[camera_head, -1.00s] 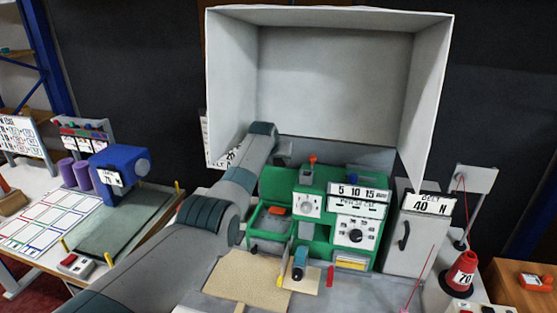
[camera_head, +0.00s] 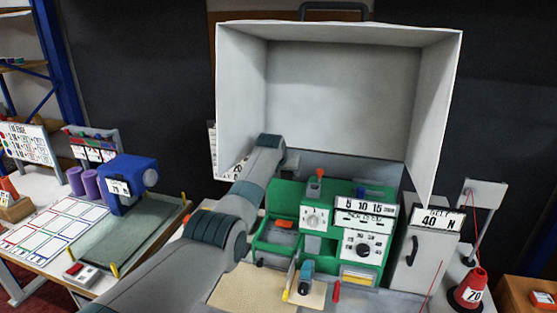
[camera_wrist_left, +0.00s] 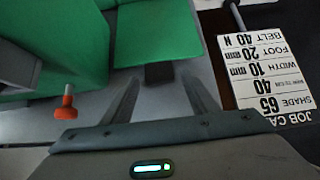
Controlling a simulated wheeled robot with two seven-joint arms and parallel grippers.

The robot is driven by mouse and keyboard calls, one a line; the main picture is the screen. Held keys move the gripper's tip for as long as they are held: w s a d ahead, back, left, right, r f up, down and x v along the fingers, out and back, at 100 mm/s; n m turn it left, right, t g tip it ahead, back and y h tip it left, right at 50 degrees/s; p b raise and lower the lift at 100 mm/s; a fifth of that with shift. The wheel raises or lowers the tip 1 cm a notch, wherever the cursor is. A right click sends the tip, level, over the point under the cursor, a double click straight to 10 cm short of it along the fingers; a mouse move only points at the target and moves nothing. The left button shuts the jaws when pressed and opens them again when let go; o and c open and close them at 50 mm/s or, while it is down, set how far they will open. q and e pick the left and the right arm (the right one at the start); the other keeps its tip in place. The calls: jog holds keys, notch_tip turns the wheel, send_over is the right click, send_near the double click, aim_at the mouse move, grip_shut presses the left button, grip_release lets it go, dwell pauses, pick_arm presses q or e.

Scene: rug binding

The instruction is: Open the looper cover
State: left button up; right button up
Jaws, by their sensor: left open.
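A green machine (camera_head: 318,216) with dials and number plates stands on the grey bench, under a large open grey hood (camera_head: 335,90). I cannot tell for sure which part is the looper cover. The machine's left side has a recessed green tray section (camera_head: 278,238) with an orange piece in it. My left arm reaches past the machine's left side to its back, where the gripper is mostly hidden in the head view. In the left wrist view my left gripper (camera_wrist_left: 163,92) is open and empty, with green machine housing (camera_wrist_left: 158,35) just beyond its fingers. My right gripper is out of view.
An orange-red knob (camera_wrist_left: 67,102) is beside the left finger in the wrist view. A job card (camera_wrist_left: 262,75) hangs at the right there. A grey belt box (camera_head: 425,250) and red cone (camera_head: 470,288) stand right of the machine. A blue device (camera_head: 128,185) sits on the left table.

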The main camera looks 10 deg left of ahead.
pick_arm(q)
jog(key=shift+v, duration=1.3)
jog(key=b+v, duration=0.4)
jog(key=v, duration=1)
jog(key=shift+s+r, duration=0.2)
jog(key=shift+s, duration=0.05)
jog(key=shift+f, duration=0.1)
